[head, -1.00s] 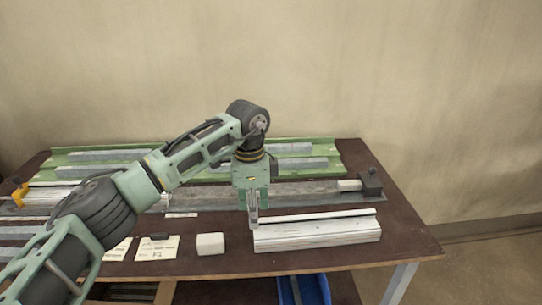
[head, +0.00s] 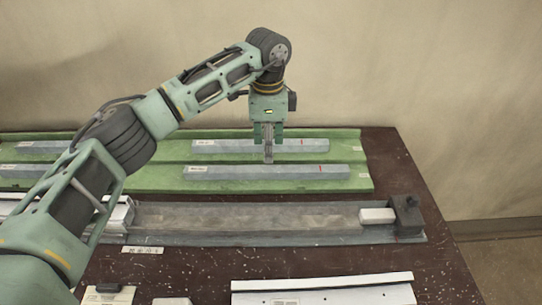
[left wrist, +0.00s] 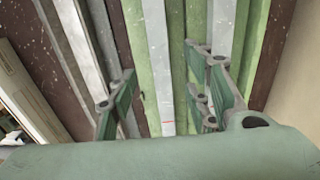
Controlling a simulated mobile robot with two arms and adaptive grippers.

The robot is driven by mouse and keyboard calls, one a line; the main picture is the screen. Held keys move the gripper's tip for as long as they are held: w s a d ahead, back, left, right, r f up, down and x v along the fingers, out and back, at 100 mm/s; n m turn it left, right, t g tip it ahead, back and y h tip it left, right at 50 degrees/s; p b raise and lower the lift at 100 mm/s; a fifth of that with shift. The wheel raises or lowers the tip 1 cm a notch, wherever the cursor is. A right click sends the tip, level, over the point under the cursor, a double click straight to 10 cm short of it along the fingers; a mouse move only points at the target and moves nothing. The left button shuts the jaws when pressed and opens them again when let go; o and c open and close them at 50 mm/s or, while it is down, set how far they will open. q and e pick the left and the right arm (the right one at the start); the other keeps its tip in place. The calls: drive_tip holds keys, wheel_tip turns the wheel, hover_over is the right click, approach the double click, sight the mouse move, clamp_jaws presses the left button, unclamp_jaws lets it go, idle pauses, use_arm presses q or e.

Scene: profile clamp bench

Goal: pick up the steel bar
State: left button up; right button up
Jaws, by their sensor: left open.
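Several grey steel bars lie in the green tray (head: 150,180) at the back of the table. On its right side are a near bar (head: 230,173) and a far bar (head: 220,147), each with a red mark. My left gripper (head: 268,159) is open, pointing down above the tray, just over the near bar in the head view. In the left wrist view, the near bar (left wrist: 158,60) with its red mark runs between the spread fingers of my left gripper (left wrist: 160,98), and the far bar (left wrist: 223,25) lies to the right. My right gripper is not in view.
In front of the tray lies a long grey fixture (head: 250,222) with a dark end block (head: 408,214) and a white block (head: 377,216). A white profile (head: 325,290) lies at the front edge of the view. The dark table (head: 210,265) between them is mostly clear.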

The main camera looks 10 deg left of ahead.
sight(267, 168)
use_arm(q)
drive_tip(key=shift+w+f, duration=0.1)
drive_tip(key=shift+f, duration=0.5)
drive_tip(key=shift+s+f+p, duration=0.25)
drive_tip(key=shift+f+p, duration=0.2)
drive_tip(key=shift+f, duration=0.35)
drive_tip(key=f, duration=0.2)
drive_tip(key=f+p, duration=0.1)
drive_tip(key=shift+a+f, duration=0.25)
drive_tip(key=shift+f, duration=0.65)
drive_tip(key=c, duration=1.1)
clamp_jaws()
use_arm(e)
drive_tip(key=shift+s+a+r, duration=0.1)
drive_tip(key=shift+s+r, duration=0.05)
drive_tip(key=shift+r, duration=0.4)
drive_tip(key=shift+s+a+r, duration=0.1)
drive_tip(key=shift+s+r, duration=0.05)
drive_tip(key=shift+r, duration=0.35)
use_arm(q)
drive_tip(key=shift+w+r, duration=0.1)
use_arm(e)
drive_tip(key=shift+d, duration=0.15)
